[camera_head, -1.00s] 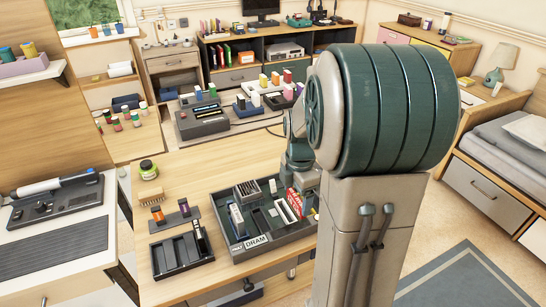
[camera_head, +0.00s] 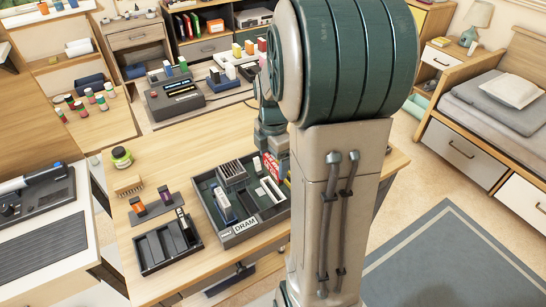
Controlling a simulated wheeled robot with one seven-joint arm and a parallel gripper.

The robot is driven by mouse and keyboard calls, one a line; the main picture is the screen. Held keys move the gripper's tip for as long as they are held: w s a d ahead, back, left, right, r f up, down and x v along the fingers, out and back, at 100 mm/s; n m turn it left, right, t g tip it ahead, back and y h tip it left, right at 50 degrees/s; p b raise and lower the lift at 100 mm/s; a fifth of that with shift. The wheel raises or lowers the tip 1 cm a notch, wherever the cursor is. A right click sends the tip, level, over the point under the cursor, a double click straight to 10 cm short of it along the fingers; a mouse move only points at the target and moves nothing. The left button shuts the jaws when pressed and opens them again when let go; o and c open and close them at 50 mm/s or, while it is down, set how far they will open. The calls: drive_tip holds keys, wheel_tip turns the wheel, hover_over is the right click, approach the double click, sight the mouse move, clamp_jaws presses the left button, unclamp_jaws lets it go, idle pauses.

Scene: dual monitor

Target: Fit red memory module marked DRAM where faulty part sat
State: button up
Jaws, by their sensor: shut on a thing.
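The red memory module (camera_head: 271,165) with white lettering shows at the back right of the dark tray (camera_head: 239,240), whose front carries a label reading DRAM. My gripper (camera_head: 272,151) is at the module's upper end and shut on it; the fingertips are mostly hidden by the module and my arm. Whether the module touches the tray cannot be told. Inside the tray are a white slotted part (camera_head: 270,191), a blue-and-white upright module (camera_head: 222,204) and a grey finned block (camera_head: 232,173). My arm hides part of the tray's right side.
A dark slotted rack (camera_head: 166,260) stands left of the tray. Behind it is a small holder (camera_head: 157,208) with an orange and a purple piece. The table behind the tray (camera_head: 190,150) is clear.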

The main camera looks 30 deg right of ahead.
sight(273, 171)
drive_tip(key=shift+f+b, duration=1.7)
drive_tip(key=shift+f, duration=0.75)
drive_tip(key=shift+f+b, duration=1.05)
drive_tip(key=shift+f, duration=0.45)
drive_tip(key=o, duration=1)
wheel_tip(273, 171, up, 13)
drive_tip(key=shift+p, duration=1)
drive_tip(key=shift+r, duration=0.45)
drive_tip(key=shift+a, duration=0.1)
